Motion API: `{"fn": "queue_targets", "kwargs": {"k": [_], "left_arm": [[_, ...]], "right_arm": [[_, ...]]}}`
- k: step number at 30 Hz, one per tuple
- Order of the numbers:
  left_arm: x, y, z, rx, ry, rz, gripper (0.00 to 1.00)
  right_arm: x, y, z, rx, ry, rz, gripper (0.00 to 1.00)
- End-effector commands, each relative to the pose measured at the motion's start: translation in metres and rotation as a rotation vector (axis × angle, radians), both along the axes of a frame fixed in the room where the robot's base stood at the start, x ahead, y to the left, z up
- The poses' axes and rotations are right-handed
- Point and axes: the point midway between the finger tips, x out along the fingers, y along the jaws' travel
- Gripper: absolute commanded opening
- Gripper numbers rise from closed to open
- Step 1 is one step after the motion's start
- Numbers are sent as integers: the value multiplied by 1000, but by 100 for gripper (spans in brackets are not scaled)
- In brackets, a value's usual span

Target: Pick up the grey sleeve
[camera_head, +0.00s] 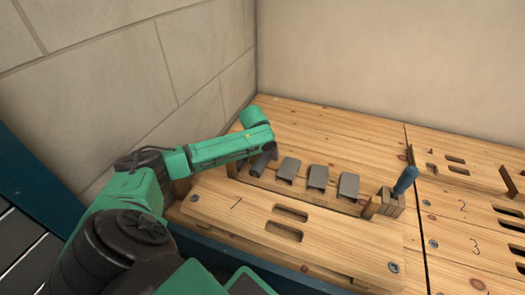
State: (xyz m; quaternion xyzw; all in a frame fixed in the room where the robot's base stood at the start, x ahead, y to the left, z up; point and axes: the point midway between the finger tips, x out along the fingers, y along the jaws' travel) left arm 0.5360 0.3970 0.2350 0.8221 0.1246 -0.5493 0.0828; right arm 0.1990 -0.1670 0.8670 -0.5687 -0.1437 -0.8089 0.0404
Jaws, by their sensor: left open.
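A dark grey cylindrical piece (260,164), which looks like the grey sleeve, lies tilted at the left end of a row on the wooden bench. My left arm reaches in from the left, and its wrist is above this piece. My left gripper (269,149) points down at the piece's upper end. The gripper is open; its fingers are small, dark and partly hidden, so I cannot tell whether they touch the piece. My right gripper is not in view.
Three grey blocky pieces, the nearest one (288,168), stand in a row to the right. A blue-handled tool (405,180) stands in a wooden block (390,204). A slotted board (330,245) lies in front. The bench behind the row is clear; walls rise at left and back.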

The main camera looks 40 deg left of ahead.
Motion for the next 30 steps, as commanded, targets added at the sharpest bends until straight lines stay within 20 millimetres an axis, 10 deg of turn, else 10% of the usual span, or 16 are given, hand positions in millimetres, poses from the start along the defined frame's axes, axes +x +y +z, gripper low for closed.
{"fn": "queue_targets", "kwargs": {"k": [18,23,30], "left_arm": [[0,0,-3,0,0,0,88],[0,0,-4,0,0,0,34],[0,0,-4,0,0,0,29]], "right_arm": [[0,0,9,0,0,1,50],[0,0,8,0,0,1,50],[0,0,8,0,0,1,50]]}}
